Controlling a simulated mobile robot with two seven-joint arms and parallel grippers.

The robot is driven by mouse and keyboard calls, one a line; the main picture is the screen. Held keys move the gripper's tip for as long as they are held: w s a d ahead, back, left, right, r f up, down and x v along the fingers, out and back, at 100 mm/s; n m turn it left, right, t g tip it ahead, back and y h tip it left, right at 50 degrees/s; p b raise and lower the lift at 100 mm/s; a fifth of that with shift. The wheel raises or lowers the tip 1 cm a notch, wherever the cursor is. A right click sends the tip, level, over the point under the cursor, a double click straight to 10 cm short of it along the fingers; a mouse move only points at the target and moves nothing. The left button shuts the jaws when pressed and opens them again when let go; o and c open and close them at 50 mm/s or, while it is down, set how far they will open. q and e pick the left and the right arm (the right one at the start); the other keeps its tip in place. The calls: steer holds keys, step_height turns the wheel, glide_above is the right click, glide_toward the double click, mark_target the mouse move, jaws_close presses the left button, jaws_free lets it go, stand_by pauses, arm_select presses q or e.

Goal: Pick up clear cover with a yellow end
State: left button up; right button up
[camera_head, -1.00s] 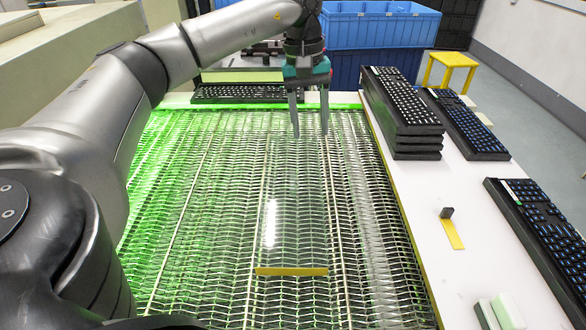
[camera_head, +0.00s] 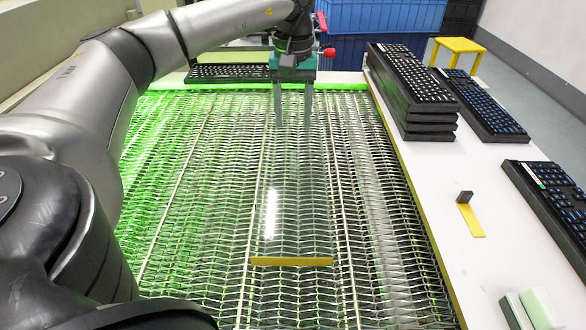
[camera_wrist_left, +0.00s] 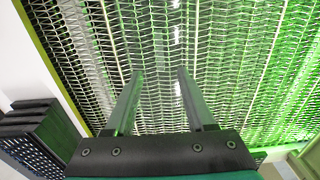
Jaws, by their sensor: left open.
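The clear cover (camera_head: 270,215) lies on the metal mesh conveyor belt, with its yellow end (camera_head: 291,261) toward me. It is see-through, so its far outline is hard to make out; a bright glare streak marks its surface. My left gripper (camera_head: 293,120) points down over the belt, beyond the yellow end, near the far part of the cover. Its two fingers are apart with nothing between them. The left wrist view shows both open fingers (camera_wrist_left: 158,75) above the mesh. My right gripper is not seen.
A keyboard (camera_head: 228,72) lies at the belt's far end. On the white table (camera_head: 445,200) at right are a keyboard stack (camera_head: 410,90), more keyboards (camera_head: 482,105), a small black block with a yellow strip (camera_head: 470,218), and white-green blocks (camera_head: 533,308). Blue crates (camera_head: 375,25) stand behind.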

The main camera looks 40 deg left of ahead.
arm_select(q)
steer(key=b, duration=0.1)
glide_above(293, 159)
step_height(293, 159, down, 4)
steer(key=shift+f, duration=0.25)
steer(key=shift+f+b, duration=0.65)
steer(key=shift+f, duration=0.7)
step_height(293, 159, down, 2)
steer(key=shift+f+b, duration=0.1)
steer(key=shift+b, duration=0.45)
steer(key=shift+f+b, duration=0.3)
steer(key=shift+f, duration=0.55)
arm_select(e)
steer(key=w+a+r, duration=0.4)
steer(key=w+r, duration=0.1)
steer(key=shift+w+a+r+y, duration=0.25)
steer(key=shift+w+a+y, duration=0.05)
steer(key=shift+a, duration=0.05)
arm_select(q)
steer(key=shift+c, duration=0.3)
jaws_close()
